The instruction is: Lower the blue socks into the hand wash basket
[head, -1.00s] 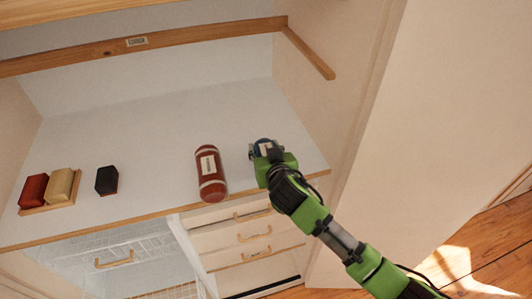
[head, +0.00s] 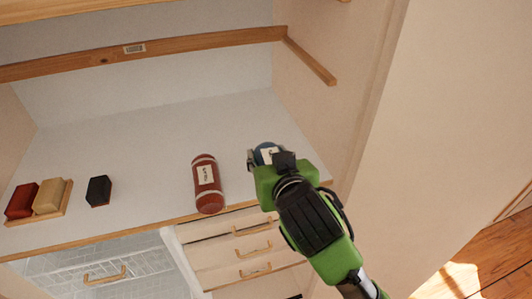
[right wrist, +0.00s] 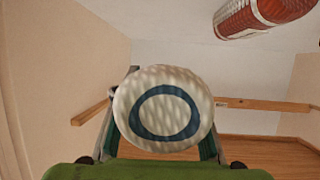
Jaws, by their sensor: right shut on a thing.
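The blue socks appear as a rolled bundle with a pale label (head: 265,153) at the right end of the white shelf. In the right wrist view their pale, round end with a blue ring (right wrist: 165,110) fills the middle, between the fingers. My right gripper (head: 266,160) is shut on them and hides most of the roll in the head view. I cannot tell whether the roll touches the shelf. A white wire basket (head: 75,262) shows below the shelf at lower left; I cannot make out any label naming it as the hand wash basket. My left gripper is not in view.
A red roll with a label (head: 207,190) lies just left of my right gripper. A dark block (head: 98,191) and a wooden tray (head: 66,209) with red and tan blocks stand farther left. Drawers (head: 235,240) sit under the shelf's wooden front edge. A wall closes the right side.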

